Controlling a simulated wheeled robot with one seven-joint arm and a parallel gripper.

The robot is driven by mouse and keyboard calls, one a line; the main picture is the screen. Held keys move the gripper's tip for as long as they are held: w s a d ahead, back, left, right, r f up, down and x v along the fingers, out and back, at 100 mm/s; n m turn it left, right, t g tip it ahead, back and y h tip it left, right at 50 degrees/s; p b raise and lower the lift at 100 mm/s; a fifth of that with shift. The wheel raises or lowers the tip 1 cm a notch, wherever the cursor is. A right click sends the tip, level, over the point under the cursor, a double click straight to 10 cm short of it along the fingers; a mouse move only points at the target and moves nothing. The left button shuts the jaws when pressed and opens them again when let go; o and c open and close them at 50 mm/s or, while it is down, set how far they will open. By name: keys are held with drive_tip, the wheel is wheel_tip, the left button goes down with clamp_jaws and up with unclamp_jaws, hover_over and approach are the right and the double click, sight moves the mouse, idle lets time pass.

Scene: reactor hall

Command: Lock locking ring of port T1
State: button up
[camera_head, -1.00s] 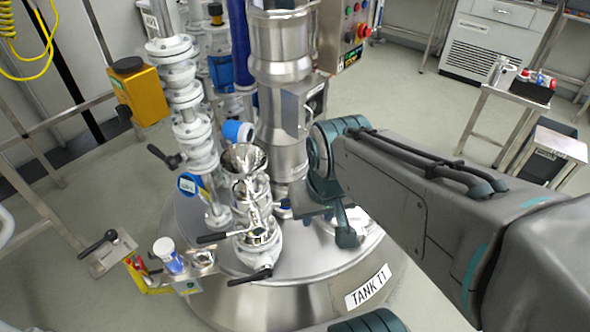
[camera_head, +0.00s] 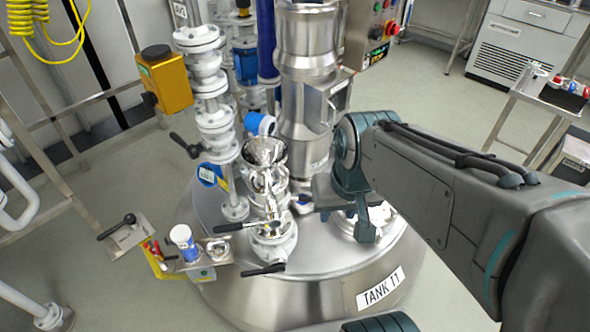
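Tank T1 (camera_head: 345,307), a round steel vessel labelled "TANK T1", stands below my arm. On its lid is a shiny steel funnel-topped fitting (camera_head: 265,152) over white flanges, with two black lever handles (camera_head: 235,226). Right of it, a pale round fitting (camera_head: 345,222) on the lid is partly hidden by my gripper. I cannot tell which fitting is port T1, and no locking ring shows clearly. My gripper (camera_head: 346,212) points down just above the lid, right of the funnel. Its fingertips are partly hidden, so I cannot tell its opening or any contact.
A wide steel column (camera_head: 308,50) rises behind the gripper. White flanged pipes with a yellow box (camera_head: 164,78) stand left. A small bracket holds a blue-and-white container (camera_head: 184,241) at the tank's left edge. A control box (camera_head: 374,30) and side table (camera_head: 555,95) are at right.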

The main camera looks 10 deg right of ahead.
drive_tip(key=w+a+f+m+g+y+b, duration=0.1)
drive_tip(key=w+f+m+g+y+b, duration=0.4)
drive_tip(key=f, duration=0.4)
drive_tip(key=m+t+y+b, duration=0.7)
drive_tip(key=m+y+b, duration=0.5)
drive_tip(key=m+b, duration=0.2)
approach(289, 198)
drive_tip(key=x, duration=0.3)
drive_tip(key=b+x, duration=0.1)
drive_tip(key=x, duration=0.2)
drive_tip(key=shift+w+f, duration=0.2)
drive_tip(key=shift+f, duration=0.05)
clamp_jaws()
